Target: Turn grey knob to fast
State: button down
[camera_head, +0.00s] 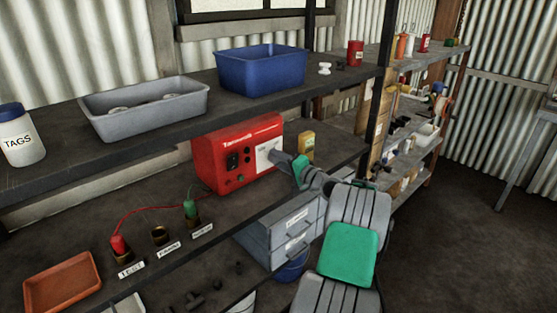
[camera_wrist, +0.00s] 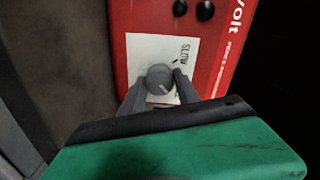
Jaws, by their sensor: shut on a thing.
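The grey knob (camera_wrist: 160,75) sits on a white label panel (camera_wrist: 147,48) on the front of a red unit (camera_head: 232,160). In the wrist view the word SLOW is on the panel, above and right of the knob. A pale mark on the knob's lower right points away from that word. No word FAST is readable. My gripper (camera_head: 281,158) reaches the panel from the right in the head view, where it hides the knob. In the wrist view its grey fingers stand either side of the knob and are shut on it.
The red unit stands on the middle shelf, beneath an upper shelf with a blue bin (camera_head: 262,72) and a grey tray (camera_head: 145,105). A yellow container (camera_head: 307,146) stands behind my gripper. Grey drawers (camera_head: 290,228) are below.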

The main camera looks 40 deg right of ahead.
jog(key=c, duration=0.9)
grip_release()
jog(key=shift+s, duration=0.1)
jog(key=s+b, duration=0.1)
jog(key=s, duration=0.6)
jog(key=shift+s+d+r, duration=0.1)
jog(key=shift+s, duration=0.25)
